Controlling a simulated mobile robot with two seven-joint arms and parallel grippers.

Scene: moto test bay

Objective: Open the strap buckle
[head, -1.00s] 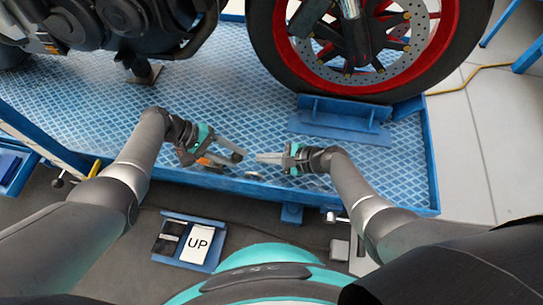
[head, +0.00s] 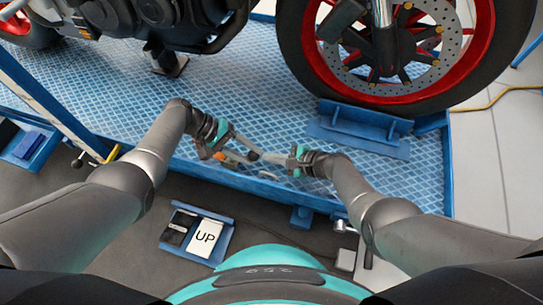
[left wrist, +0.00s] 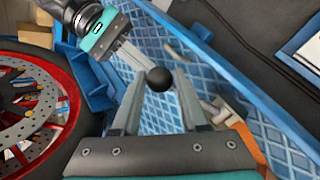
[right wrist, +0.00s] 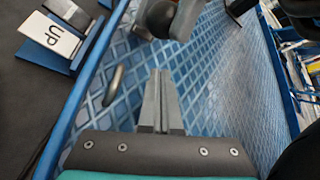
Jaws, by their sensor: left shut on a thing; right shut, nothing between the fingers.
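A black ball knob (left wrist: 159,79) sits between the fingertips of my left gripper (left wrist: 155,88), which is shut on it. The knob also shows as a dark round shape in the right wrist view (right wrist: 160,17). A grey metal piece (left wrist: 222,112) with an orange strap (left wrist: 250,145) beside it lies just right of the left fingers; it looks like the strap buckle, but its link to the knob is hidden. Orange also shows under the left gripper in the head view (head: 232,156). My right gripper (right wrist: 161,75) is shut and empty, its tips close to the left fingertips.
A blue ribbed platform (head: 110,95) with a raised edge carries a motorcycle, its front wheel (head: 480,60) against a blue chock (head: 358,130). A blue tray with an UP card (head: 206,238) is on the floor.

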